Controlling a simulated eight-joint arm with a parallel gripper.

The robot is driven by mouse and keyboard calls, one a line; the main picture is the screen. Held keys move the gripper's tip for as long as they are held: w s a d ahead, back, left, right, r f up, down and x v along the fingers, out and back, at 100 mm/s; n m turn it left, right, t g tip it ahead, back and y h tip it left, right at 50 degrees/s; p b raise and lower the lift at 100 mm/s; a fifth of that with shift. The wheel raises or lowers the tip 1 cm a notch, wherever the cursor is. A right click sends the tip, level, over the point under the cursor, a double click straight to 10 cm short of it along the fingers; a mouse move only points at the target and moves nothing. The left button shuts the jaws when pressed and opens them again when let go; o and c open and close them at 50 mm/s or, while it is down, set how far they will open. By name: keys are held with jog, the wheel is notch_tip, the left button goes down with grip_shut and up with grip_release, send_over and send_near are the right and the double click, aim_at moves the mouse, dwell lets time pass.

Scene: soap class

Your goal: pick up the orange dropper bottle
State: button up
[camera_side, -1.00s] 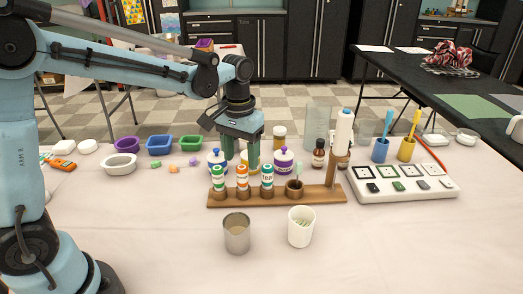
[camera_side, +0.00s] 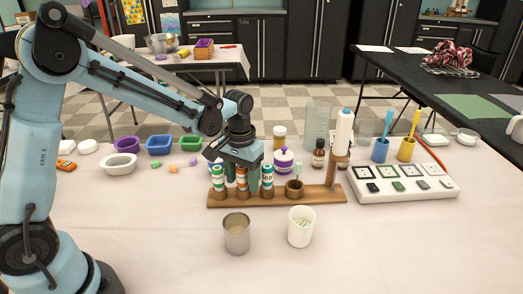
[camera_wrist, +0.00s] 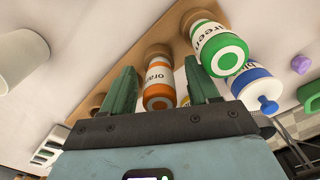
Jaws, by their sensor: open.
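In the wrist view, my gripper (camera_wrist: 158,72) is open, with one green finger on each side of the orange bottle (camera_wrist: 158,90). I cannot tell whether the fingers touch it. The green bottle (camera_wrist: 210,48) stands just beyond the right finger there.
A metal cup (camera_side: 237,234) and a white cup (camera_side: 301,227) stand in front of the rack. The front cloth is mostly clear.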

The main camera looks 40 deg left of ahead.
aim_at(242, 168)
jog(key=c, duration=0.6)
jog(key=shift+c, duration=0.2)
jog(key=shift+r, duration=0.1)
jog(key=shift+r, duration=0.45)
jog(key=r, duration=0.3)
jog(key=shift+s+d+r, duration=0.15)
jog(key=shift+d+r, duration=0.05)
jog(key=shift+s+d+r, duration=0.95)
jog(key=shift+d+r, duration=0.65)
jog(key=shift+r, duration=0.15)
jog(key=shift+s+d+r, duration=1)
jog(key=shift+d+r, duration=0.6)
jog(key=shift+r, duration=0.15)
jog(key=shift+s+d+r, duration=0.95)
jog(key=shift+d+r, duration=0.65)
jog(key=shift+r, duration=0.15)
